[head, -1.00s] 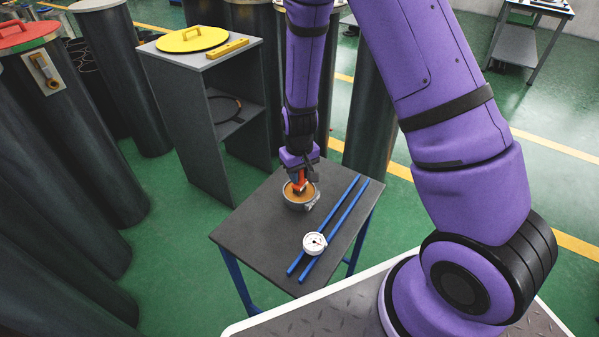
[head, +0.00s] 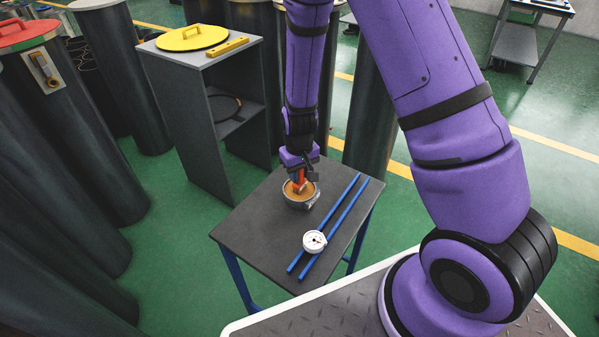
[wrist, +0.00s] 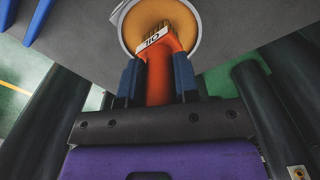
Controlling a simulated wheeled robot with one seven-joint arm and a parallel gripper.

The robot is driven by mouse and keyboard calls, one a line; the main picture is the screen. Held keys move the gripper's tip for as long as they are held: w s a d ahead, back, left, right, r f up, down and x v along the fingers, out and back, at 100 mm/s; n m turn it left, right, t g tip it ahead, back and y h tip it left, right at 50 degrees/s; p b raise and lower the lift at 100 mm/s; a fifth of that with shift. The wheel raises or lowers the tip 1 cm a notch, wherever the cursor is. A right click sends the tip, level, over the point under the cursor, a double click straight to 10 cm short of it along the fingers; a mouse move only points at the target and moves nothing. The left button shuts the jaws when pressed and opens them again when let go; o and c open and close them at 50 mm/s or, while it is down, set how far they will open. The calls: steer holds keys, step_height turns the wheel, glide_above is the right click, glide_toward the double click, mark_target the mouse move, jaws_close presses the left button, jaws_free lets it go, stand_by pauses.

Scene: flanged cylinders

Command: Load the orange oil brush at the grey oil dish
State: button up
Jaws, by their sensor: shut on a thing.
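The orange oil brush (wrist: 160,78) is held between the fingers of my gripper (wrist: 158,80), with its bristles pointing away from the gripper. In the head view the brush (head: 299,180) hangs tilted below my gripper (head: 301,170). The grey oil dish (head: 301,206) stands on the small dark table and holds amber-brown oil. In the wrist view the dish rim (wrist: 122,30) circles the oil, and the bristles (wrist: 178,38) lie over or in it. I cannot tell how deep the bristle tips are.
On the dark table (head: 255,235) lie two blue rods (head: 343,217) and a white dial gauge (head: 314,241). A grey shelf stand (head: 180,110) with a yellow lid (head: 192,38) stands behind. Dark cylinders (head: 100,190) crowd the left. The table's front left is clear.

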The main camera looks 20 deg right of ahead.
stand_by(0.4)
steer(key=shift+r, duration=3.5)
